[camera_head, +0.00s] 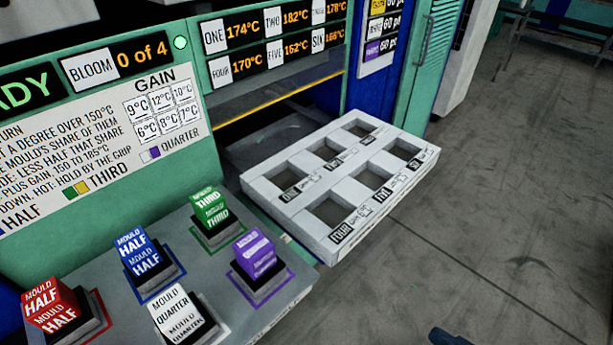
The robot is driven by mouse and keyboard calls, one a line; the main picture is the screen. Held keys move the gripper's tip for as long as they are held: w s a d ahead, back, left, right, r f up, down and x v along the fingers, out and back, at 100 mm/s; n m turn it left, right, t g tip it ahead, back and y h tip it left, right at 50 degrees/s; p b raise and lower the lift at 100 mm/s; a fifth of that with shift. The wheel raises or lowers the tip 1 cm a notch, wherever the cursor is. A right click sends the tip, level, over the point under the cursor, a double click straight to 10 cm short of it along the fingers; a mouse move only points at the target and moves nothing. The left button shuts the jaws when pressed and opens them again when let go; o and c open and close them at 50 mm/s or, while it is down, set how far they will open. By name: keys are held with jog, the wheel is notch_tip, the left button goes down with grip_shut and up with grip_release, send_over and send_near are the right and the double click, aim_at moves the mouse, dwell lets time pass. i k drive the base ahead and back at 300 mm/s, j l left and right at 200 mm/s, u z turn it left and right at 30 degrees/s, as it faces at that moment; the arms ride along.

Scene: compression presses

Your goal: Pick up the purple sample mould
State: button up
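The purple sample mould (254,254) is a small block with a purple top and white lettering too blurred to read surely. It sits on a dark grey base (261,282) inside a purple outline, at the right of the grey shelf (222,284). It stands upright, with nothing in front of it. My gripper is not recognisable in this view, so I cannot see its place or its fingers.
Green (210,208), blue (141,251), white (177,310) and red (54,305) moulds stand close by. A pale tray (284,198) with several square openings juts out behind and right of the purple mould. Open floor (480,230) lies right. A small dark blue shape (450,338) shows at the bottom edge.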

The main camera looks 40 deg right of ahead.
aim_at(257, 263)
jog(key=k+j, duration=0.35)
jog(key=j, duration=0.2)
jog(key=k+j, duration=0.4)
jog(key=j, duration=0.2)
jog(key=k+j, duration=0.35)
jog(key=j, duration=0.2)
jog(key=z, duration=0.05)
